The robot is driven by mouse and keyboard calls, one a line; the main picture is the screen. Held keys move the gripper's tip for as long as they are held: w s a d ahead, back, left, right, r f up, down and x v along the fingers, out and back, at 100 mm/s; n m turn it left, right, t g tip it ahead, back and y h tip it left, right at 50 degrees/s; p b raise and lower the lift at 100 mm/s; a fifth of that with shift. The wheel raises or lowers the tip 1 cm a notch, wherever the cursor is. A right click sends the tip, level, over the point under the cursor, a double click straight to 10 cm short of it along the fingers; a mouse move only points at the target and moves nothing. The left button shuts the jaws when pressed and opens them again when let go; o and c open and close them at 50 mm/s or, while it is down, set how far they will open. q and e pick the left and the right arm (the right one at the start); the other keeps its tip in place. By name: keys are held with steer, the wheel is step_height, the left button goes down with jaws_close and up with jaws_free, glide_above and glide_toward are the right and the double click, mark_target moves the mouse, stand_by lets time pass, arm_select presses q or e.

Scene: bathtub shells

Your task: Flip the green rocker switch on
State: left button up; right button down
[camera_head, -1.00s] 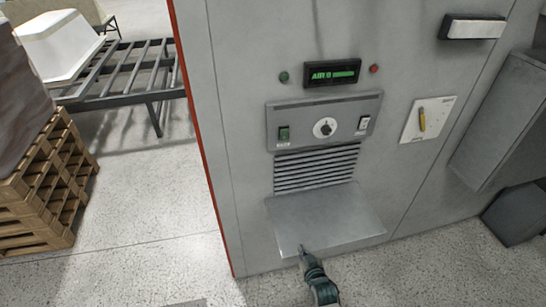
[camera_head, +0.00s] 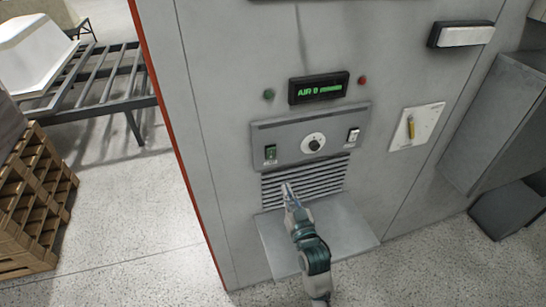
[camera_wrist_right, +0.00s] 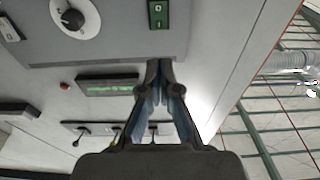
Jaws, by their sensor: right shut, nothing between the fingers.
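The green rocker switch (camera_head: 271,153) sits at the left end of the grey control panel (camera_head: 290,158), left of the round dial (camera_head: 313,143). My right gripper (camera_head: 286,187) is shut and empty, in front of the vent slats just below the panel, lower right of the green switch and apart from it in the head view. Which way the rocker is tipped is too small to tell. My left gripper is not in view.
A white switch (camera_head: 353,135) is at the panel's right end. A display reading "AIR 0" (camera_head: 319,88) is above. A grey shelf (camera_head: 322,236) juts out below the vent. Right of the panel is a plate with a yellow handle (camera_head: 411,127). Wooden pallets (camera_head: 32,205) stand left.

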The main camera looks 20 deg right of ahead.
mark_target(272, 151)
arm_select(q)
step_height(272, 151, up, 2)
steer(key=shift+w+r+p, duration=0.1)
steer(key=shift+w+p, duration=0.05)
steer(key=shift+p, duration=0.95)
arm_select(e)
steer(key=w, duration=0.4)
steer(key=w+r, duration=0.1)
steer(key=w, duration=0.8)
steer(key=shift+w+a+r, duration=0.15)
steer(key=shift+w+r, duration=0.2)
steer(key=shift+r, duration=0.05)
steer(key=shift+w+r, duration=0.15)
arm_select(q)
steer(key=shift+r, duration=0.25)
steer(key=shift+p, duration=0.3)
